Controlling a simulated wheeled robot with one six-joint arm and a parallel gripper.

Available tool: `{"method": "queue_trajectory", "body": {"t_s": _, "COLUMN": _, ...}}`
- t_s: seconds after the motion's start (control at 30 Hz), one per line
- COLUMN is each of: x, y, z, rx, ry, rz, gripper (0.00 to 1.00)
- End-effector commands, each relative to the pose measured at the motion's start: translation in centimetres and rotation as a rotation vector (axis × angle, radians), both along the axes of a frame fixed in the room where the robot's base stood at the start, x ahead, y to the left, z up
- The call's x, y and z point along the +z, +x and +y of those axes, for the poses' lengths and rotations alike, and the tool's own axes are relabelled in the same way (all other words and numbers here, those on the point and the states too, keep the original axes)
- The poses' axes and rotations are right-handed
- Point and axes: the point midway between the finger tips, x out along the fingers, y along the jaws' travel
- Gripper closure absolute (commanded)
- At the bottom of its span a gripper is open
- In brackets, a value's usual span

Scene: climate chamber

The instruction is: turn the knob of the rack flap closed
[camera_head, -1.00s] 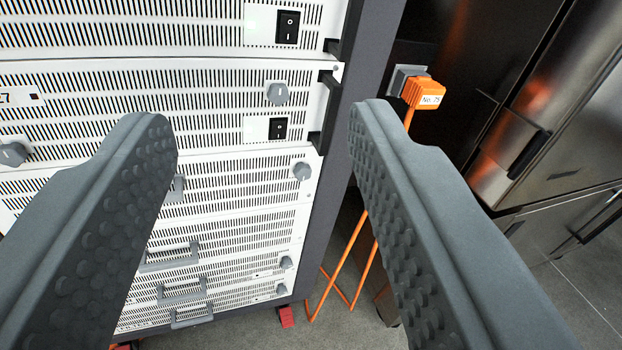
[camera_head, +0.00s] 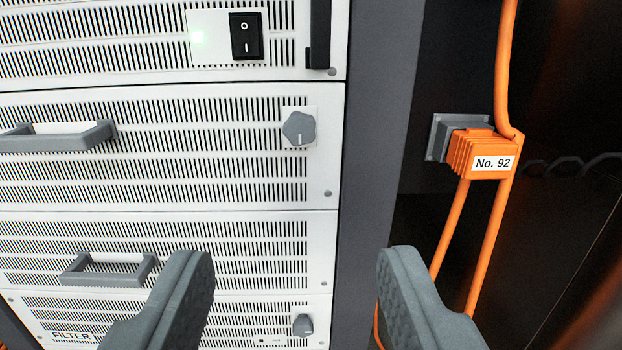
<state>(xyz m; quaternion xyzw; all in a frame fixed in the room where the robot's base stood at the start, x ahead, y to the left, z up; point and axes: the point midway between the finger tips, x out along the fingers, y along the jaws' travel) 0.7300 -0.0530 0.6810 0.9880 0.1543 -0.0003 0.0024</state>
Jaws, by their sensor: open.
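A grey knob (camera_head: 299,129) sits on a small white plate at the right side of a white slotted rack panel (camera_head: 200,205). A short mark on its face points roughly downward. A second grey knob (camera_head: 302,325) sits lower, on the panel lettered "FILTER", whose lettering is partly cut off. I cannot tell which panel is the flap. My gripper (camera_head: 297,258) is open and empty. Its fingers are spread wide at the bottom of the picture, with the lower knob showing between them and the upper knob above the gap. Neither finger visibly touches a knob.
Grey bar handles (camera_head: 60,138) (camera_head: 115,270) stick out at the left. A black switch (camera_head: 246,36) and a black handle (camera_head: 320,35) are above. Right of the grey rack post (camera_head: 375,150), an orange connector (camera_head: 490,155) labelled "No. 92" has orange cables hanging from it.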

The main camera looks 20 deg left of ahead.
Motion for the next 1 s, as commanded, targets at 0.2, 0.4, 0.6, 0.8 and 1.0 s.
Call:
{"method": "queue_trajectory", "body": {"t_s": 0.2, "x": -0.6, "y": 0.8, "z": 0.3, "rx": 0.006, "ry": 0.006, "rz": 0.001, "gripper": 0.51}}
{"method": "queue_trajectory", "body": {"t_s": 0.4, "x": -0.5, "y": 3.6, "z": 1.2, "rx": 0.007, "ry": 0.005, "rz": 0.001, "gripper": 0.51}}
{"method": "queue_trajectory", "body": {"t_s": 0.6, "x": -0.5, "y": 7.0, "z": 2.3, "rx": 0.006, "ry": 0.005, "rz": 0.001, "gripper": 0.51}}
{"method": "queue_trajectory", "body": {"t_s": 0.8, "x": -0.5, "y": 10.3, "z": 3.4, "rx": 0.007, "ry": 0.004, "rz": 0.0, "gripper": 0.51}}
{"method": "queue_trajectory", "body": {"t_s": 1.0, "x": -0.5, "y": 13.5, "z": 4.4, "rx": 0.006, "ry": 0.005, "rz": 0.0, "gripper": 0.51}}
